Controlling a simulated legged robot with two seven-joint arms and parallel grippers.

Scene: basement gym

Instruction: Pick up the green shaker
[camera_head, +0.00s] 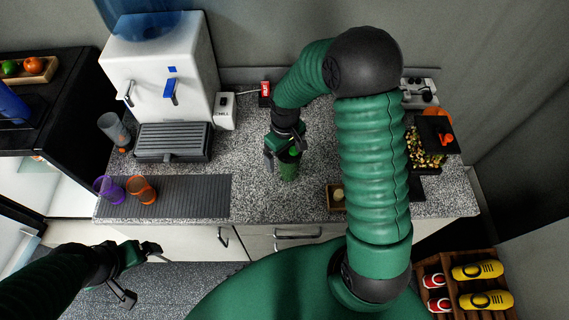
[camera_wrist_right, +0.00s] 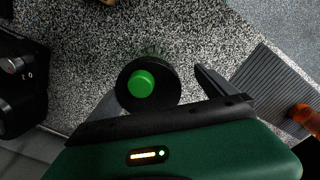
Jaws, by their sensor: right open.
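The green shaker (camera_head: 289,170) stands on the speckled counter, its upper part hidden by my right gripper (camera_head: 283,152) in the head view. In the right wrist view I look down on its black round lid with a green centre (camera_wrist_right: 141,83). The lid lies between the two spread fingers of my right gripper (camera_wrist_right: 154,90), which is open. I cannot tell whether either finger touches it. My left gripper (camera_head: 142,272) is low at the left, in front of the counter, with its fingers apart and empty.
A water dispenser (camera_head: 158,72) stands at the back left. A purple cup (camera_head: 109,189) and an orange cup (camera_head: 141,190) are on a ribbed grey mat (camera_head: 196,196). A small wooden box (camera_head: 336,197) is right of the shaker.

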